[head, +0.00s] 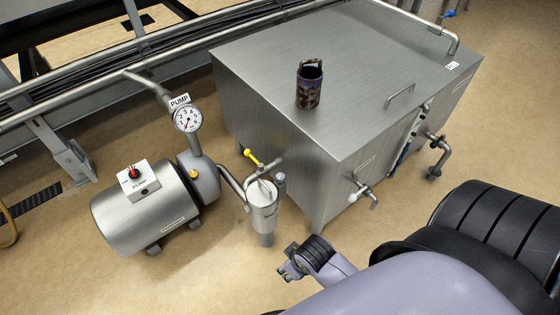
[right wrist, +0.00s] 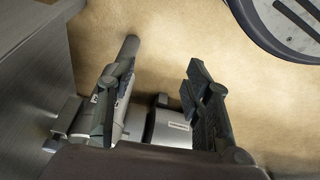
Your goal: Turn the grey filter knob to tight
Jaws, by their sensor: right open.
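The filter (head: 263,208) is a pale metal cylinder standing between the pump and the tank. A small grey knob (head: 280,179) shows beside its top; I cannot tell for certain that it is the filter knob, nor its setting. My right gripper (head: 284,272) is in front of and a little right of the filter, apart from it. In the right wrist view its two fingers (right wrist: 160,85) are spread. A pale grey part with a small label (right wrist: 172,128) shows low between them; I cannot tell what it is. My left gripper is not in view.
The pump (head: 125,220) with a red switch and a gauge (head: 187,118) is left of the filter. A yellow-handled valve (head: 253,157) is just behind it. The steel tank (head: 290,150) bears a dark cup (head: 309,88). Floor in front is clear.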

